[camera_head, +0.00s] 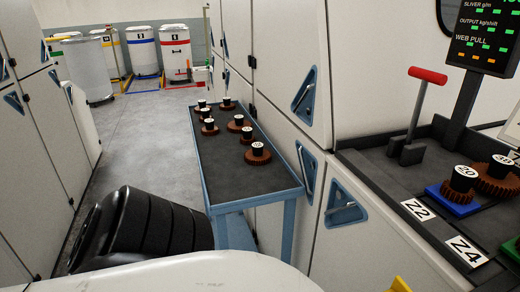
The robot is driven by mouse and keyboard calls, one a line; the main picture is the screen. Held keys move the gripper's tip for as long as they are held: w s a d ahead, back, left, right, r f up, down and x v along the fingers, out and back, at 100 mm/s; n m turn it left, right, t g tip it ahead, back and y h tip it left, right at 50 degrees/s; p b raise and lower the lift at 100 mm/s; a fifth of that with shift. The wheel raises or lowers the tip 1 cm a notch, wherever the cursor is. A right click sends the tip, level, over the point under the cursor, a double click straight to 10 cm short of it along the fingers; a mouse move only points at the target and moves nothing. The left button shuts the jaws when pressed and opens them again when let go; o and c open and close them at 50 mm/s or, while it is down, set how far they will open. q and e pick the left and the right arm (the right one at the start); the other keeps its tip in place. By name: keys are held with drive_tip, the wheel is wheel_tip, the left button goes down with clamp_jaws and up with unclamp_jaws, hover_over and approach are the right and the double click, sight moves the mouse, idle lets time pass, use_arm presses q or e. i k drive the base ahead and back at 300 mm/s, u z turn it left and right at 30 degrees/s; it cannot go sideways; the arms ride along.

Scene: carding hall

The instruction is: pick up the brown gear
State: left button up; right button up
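Several brown gears stand on a narrow blue-framed table (225,195) with a dark top, each with a black hub and a white-labelled top. The nearest is a brown gear (258,158) at the table's right side. Other brown gears lie behind it, such as one brown gear (209,129) on the left side. Two more stand on the console at right: a brown gear marked 20 (458,197) over a blue base, and a larger brown gear (497,184) beside it. Neither of my grippers is in view, so nothing shows as held.
The dark console (425,190) carries a red-handled lever (428,75), Z2 (418,209) and Z4 (467,251) labels and a display (487,35). Pale cabinets (285,60) with blue triangular handles line the table's right side. Bare floor (150,140) lies left. Drums (143,52) stand far back.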

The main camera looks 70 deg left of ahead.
sight(257, 156)
drive_tip(key=k, duration=0.8)
drive_tip(key=z, duration=1)
drive_tip(key=i, duration=0.95)
drive_tip(key=u, duration=3.4)
drive_tip(key=i, duration=0.5)
drive_tip(key=z, duration=0.05)
